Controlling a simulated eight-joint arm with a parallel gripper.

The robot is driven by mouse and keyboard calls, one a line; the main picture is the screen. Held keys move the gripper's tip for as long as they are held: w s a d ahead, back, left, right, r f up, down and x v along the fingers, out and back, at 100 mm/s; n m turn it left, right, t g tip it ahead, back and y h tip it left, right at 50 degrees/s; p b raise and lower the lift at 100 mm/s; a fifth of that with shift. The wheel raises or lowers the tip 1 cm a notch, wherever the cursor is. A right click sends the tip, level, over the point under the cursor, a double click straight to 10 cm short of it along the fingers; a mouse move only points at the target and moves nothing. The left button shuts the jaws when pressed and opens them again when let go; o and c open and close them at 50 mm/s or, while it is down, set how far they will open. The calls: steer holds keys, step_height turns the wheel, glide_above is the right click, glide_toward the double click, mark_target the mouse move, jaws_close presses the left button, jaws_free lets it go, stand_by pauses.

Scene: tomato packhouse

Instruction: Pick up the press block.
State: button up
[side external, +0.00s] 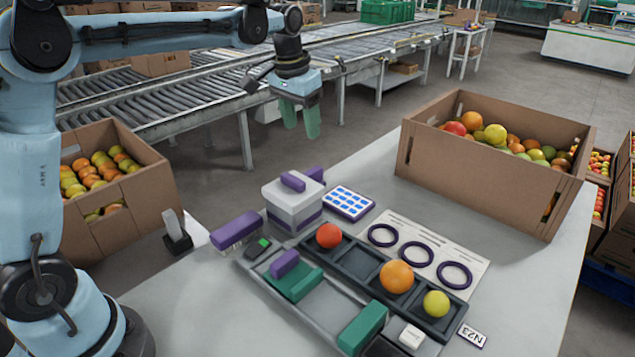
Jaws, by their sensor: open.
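My gripper (301,118) hangs open and empty in the upper middle, green fingers pointing down, well above the work and apart from everything. I cannot tell for sure which piece is the press block. A green block with a purple grip (290,276) sits at the left end of a grey fixture (328,308). A plain green block (362,328) stands at the fixture's right end. A white box with a purple bar on top (294,205) stands behind, and a purple block (235,230) lies to its left.
A dark tray (356,262) holds red, orange and yellow tomatoes beside a sheet with three rings (424,251). A blue-patterned card (348,202), a small white block (411,336) and an N23 label (472,335) lie nearby. A large fruit carton (480,176) stands at the back right.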

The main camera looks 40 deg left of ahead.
steer(key=g, duration=0.2)
glide_above(312, 171)
step_height(312, 171, down, 6)
step_height(312, 171, down, 12)
stand_by(0.4)
steer(key=c, duration=0.9)
steer(key=shift+o, duration=0.2)
steer(key=shift+r, duration=0.15)
step_height(312, 171, up, 10)
steer(key=shift+f, duration=0.1)
